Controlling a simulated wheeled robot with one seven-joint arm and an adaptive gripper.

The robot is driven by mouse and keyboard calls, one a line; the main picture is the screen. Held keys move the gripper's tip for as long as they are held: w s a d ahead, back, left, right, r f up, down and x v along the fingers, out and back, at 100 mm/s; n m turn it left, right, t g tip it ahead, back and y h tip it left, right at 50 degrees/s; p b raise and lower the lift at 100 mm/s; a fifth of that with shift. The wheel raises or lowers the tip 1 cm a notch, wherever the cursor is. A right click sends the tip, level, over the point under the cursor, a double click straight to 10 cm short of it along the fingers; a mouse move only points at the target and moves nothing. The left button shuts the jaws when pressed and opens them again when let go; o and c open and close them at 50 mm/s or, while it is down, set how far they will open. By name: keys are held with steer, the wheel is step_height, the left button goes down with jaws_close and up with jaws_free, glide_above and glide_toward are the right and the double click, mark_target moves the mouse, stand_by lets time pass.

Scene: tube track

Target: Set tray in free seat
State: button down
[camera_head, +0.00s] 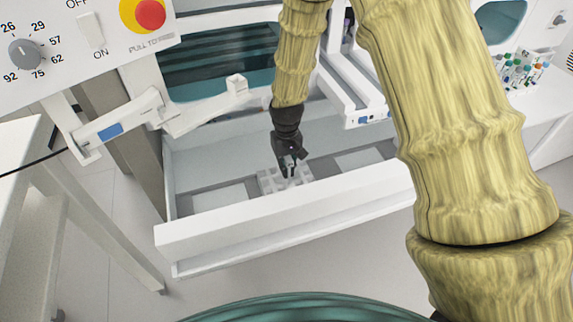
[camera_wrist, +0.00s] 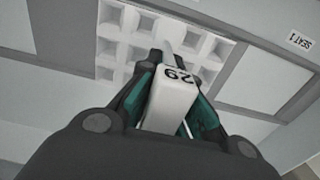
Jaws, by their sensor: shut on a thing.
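The tray (camera_head: 272,181) is pale, with a grid of square pockets, and is low inside the open drawer (camera_head: 285,222), between two flat light panels. In the wrist view the tray (camera_wrist: 113,45) spreads beyond the fingers. My gripper (camera_head: 288,168) points down over it. In the wrist view my gripper (camera_wrist: 168,95) is shut on the tray's pale upright post (camera_wrist: 175,100), which bears an upside-down number. I cannot tell whether the tray's underside touches the drawer floor. A label reading SEAT 1 (camera_wrist: 300,41) shows upside down at the right of the wrist view.
Light panels lie in the drawer at left (camera_head: 220,196) and right (camera_head: 358,158). Drawer walls stand close around. A white control panel (camera_head: 85,40) with a dial and a red button is upper left. A rack of coloured tubes (camera_head: 520,72) is far right.

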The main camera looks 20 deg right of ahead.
steer(key=c, duration=1.5)
jaws_free()
steer(key=shift+r, duration=0.1)
step_height(320, 180, up, 12)
steer(key=shift+f, duration=0.1)
